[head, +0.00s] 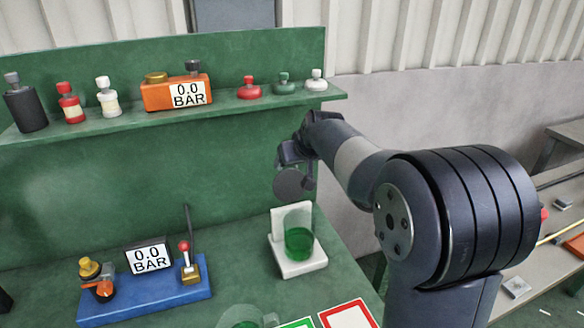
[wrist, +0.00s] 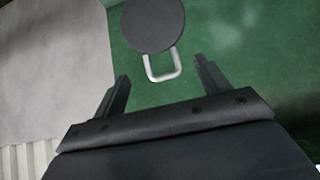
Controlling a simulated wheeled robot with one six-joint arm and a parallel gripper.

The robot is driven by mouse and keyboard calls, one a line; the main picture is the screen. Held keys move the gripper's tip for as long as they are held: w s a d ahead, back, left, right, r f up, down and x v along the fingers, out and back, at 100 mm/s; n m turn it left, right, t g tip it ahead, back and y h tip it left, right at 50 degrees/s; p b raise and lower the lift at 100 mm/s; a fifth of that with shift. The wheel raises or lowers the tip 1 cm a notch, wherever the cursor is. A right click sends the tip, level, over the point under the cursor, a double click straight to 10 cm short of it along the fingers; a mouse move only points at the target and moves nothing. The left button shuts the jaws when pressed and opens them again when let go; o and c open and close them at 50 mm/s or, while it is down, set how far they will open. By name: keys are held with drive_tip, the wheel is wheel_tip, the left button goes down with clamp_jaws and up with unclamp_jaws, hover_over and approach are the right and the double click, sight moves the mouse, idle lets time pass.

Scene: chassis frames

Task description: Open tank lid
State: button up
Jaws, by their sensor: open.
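A clear tank of green liquid (head: 299,243) stands on a white stand with an upright back plate on the bench. A dark round disc, seemingly its lid (head: 288,184), shows above the back plate, raised clear of the tank's mouth. In the wrist view the lid (wrist: 152,24) has a pale U-shaped handle (wrist: 163,74) pointing toward me. My gripper (head: 300,172) is at the lid, above the tank. In the wrist view its two fingers (wrist: 161,72) are apart, with the handle between their tips; I cannot tell any contact. The lid's hinge is not clear.
A blue base (head: 145,302) with a gauge, valve and lever stands left of the tank. A shelf (head: 225,108) above holds bottles, an orange gauge box (head: 165,95) and knobs. A second clear green vessel (head: 240,318) and red- and green-framed cards (head: 348,314) lie in front.

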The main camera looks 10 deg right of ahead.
drive_tip(key=v, duration=0.5)
drive_tip(key=shift+s+d+r+b, duration=0.1)
drive_tip(key=shift+s+r+b, duration=0.15)
drive_tip(key=shift+b, duration=0.15)
drive_tip(key=shift+c, duration=0.3)
